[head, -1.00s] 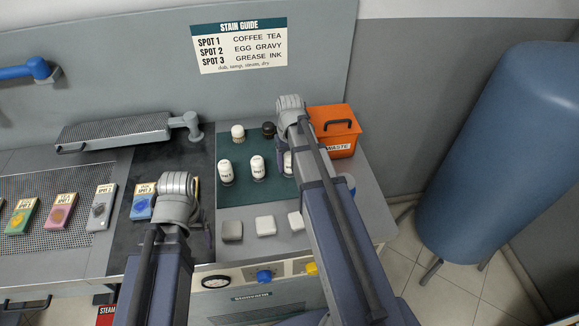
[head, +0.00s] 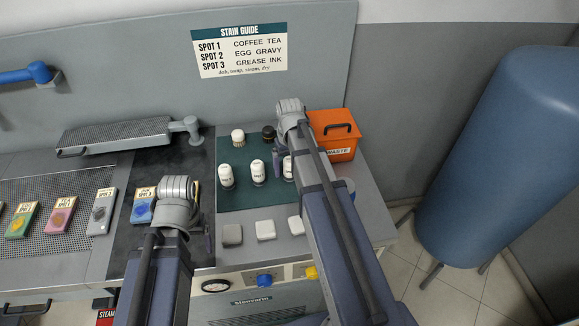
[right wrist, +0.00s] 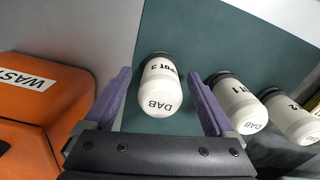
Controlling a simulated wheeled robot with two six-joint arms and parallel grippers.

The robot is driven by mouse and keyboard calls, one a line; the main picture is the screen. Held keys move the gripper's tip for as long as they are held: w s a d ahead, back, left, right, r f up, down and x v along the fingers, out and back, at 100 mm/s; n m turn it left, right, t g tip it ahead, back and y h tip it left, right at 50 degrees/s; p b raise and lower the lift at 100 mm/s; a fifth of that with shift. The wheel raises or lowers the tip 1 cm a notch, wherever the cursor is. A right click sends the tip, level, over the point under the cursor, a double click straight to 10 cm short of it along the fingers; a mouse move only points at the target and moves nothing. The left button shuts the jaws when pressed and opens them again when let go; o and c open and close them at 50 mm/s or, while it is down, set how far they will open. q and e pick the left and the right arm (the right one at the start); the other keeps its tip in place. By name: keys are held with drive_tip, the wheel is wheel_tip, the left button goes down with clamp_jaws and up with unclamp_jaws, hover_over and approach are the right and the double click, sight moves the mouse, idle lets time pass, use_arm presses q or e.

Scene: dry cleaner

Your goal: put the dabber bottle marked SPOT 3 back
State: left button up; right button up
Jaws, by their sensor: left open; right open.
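The white dabber bottle marked SPOT 3 (right wrist: 161,86), with a dark base, stands on the green mat (head: 235,200) in the right wrist view. My right gripper (right wrist: 158,76) is open, with one purple finger on each side of this bottle and gaps between.
Bottles SPOT 1 (right wrist: 237,104) and SPOT 2 (right wrist: 290,118) stand in line beside SPOT 3. An orange waste bin (head: 333,148) is close to my right gripper. Two brushes (head: 238,136) stand behind the bottles. White and grey blocks (head: 265,230) lie in front of the mat.

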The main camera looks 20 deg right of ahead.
wheel_tip(320, 180, up, 12)
drive_tip(key=p, duration=1.1)
drive_tip(key=shift+p, duration=0.3)
